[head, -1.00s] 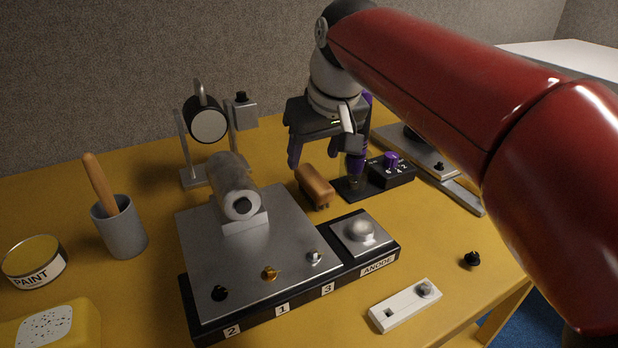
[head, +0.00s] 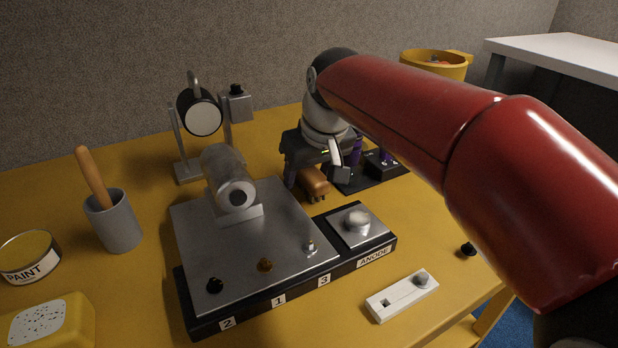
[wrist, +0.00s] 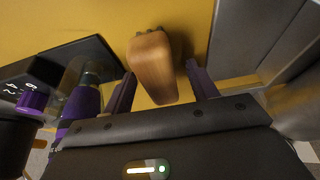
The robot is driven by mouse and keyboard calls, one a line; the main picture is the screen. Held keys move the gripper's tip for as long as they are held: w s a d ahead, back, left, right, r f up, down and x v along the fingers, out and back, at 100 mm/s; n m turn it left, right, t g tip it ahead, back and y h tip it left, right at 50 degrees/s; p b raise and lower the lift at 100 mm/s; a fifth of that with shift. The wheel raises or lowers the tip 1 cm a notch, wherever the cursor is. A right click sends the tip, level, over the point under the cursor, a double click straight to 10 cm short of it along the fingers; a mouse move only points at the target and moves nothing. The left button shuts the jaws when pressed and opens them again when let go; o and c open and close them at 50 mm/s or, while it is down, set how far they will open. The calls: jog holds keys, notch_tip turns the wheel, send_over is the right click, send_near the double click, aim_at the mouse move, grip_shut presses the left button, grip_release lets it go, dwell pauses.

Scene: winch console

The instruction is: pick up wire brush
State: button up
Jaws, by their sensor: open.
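The wire brush is a brown wooden block (head: 315,180) with dark bristles at its end, lying on the yellow table behind the console's right part. In the wrist view the brush (wrist: 152,65) lies between the two purple fingers. My gripper (head: 314,174) is open and low over the brush, one finger on each side. In the wrist view my gripper (wrist: 160,82) shows a gap on both sides of the wood, wider on the right. Part of the brush's top is hidden behind my gripper in the head view.
The grey console (head: 250,250) with its cylinder (head: 228,180) stands close left of the brush. A black control box (head: 383,163) and a purple-and-glass item (wrist: 84,98) stand close to its other side. A white switch plate (head: 402,295) lies in front. A yellow bucket (head: 440,64) is behind.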

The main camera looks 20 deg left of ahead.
jog(key=shift+f, duration=0.2)
dwell(0.4)
jog(key=c, duration=1.1)
notch_tip(320, 180, up, 20)
jog(key=shift+r+p, duration=0.25)
jog(key=shift+p, duration=0.8)
